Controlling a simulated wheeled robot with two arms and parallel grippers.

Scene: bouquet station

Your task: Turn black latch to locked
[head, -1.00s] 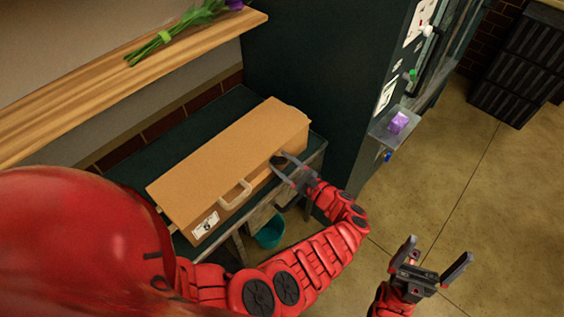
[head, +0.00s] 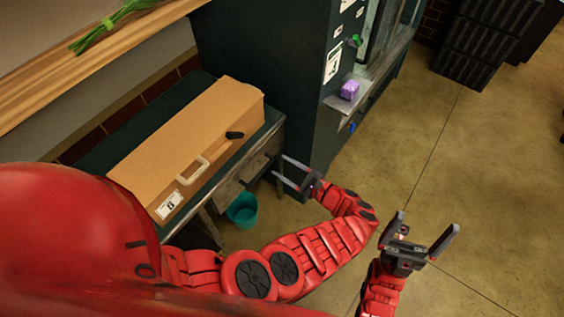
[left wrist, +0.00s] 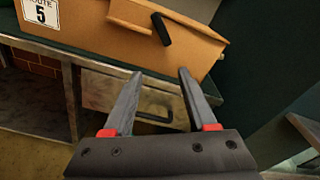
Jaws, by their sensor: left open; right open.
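The black latch (head: 234,135) is a short dark bar on the front face of a tan case (head: 190,135), right of its pale handle (head: 192,168). In the left wrist view the latch (left wrist: 161,29) slants down to the right across the case's front, ahead of the fingers. My left gripper (head: 279,167) is open and empty, to the right of the latch and apart from it, in front of the bench. Its fingers (left wrist: 160,73) point toward the case. My right gripper (head: 428,222) is open and empty over the floor, far from the case.
The case rests on a dark bench (head: 95,165) with a drawer (left wrist: 110,93) below. A teal bucket (head: 242,209) stands under it. A dark cabinet (head: 265,70) rises at the right, with a ledge bearing a purple block (head: 349,90). Open floor lies right.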

